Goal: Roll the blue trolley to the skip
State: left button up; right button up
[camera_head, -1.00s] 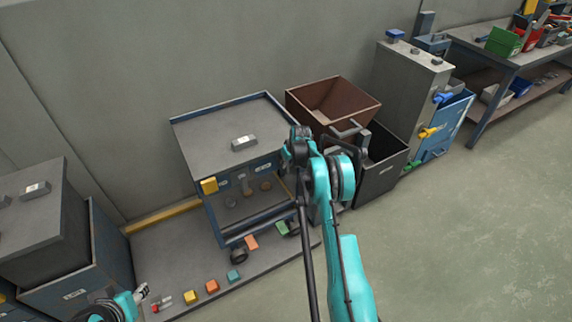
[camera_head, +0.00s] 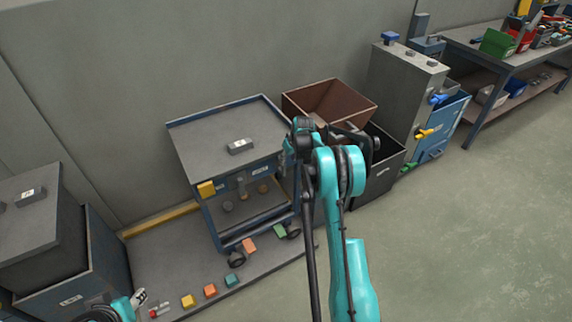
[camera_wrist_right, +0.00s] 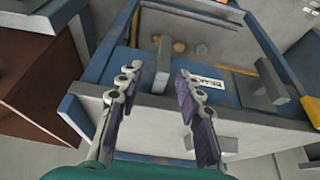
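The blue trolley (camera_head: 190,152) stands by the wall in the head view, with a grey top, a blue frame and dark wheels. In the right wrist view its blue front panel (camera_wrist_right: 228,98) carries a white label and grey upright handles. My right gripper (camera_wrist_right: 157,85) is open at this front edge. One handle (camera_wrist_right: 164,62) shows between and just beyond its fingertips; I cannot tell whether they touch. My left gripper (camera_head: 140,297) is low at the left, too small to read. An open brown bin (camera_head: 350,98) and a dark open bin (camera_head: 378,180) stand right of the trolley; I cannot tell which is the skip.
A low grey platform (camera_head: 165,262) with several coloured blocks lies around the trolley's wheels. A grey cabinet (camera_head: 400,85) and a workbench (camera_head: 480,60) stand at the right. A lidded blue container (camera_head: 100,265) is at the left. Floor at right is clear.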

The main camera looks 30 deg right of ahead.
jog(key=shift+v, duration=2.35)
jog(key=s+a+r+t, duration=0.1)
jog(key=s+a+r, duration=1.35)
jog(key=r, duration=0.25)
jog(key=s+a+f, duration=0.1)
jog(key=s+a, duration=0.4)
jog(key=s, duration=0.6)
jog(key=s+a+f+t, duration=0.1)
jog(key=s+a, duration=0.4)
jog(key=s, duration=0.7)
jog(key=shift+s+a+t, duration=0.2)
jog(key=shift+a+t, duration=0.1)
jog(key=shift+a, duration=0.1)
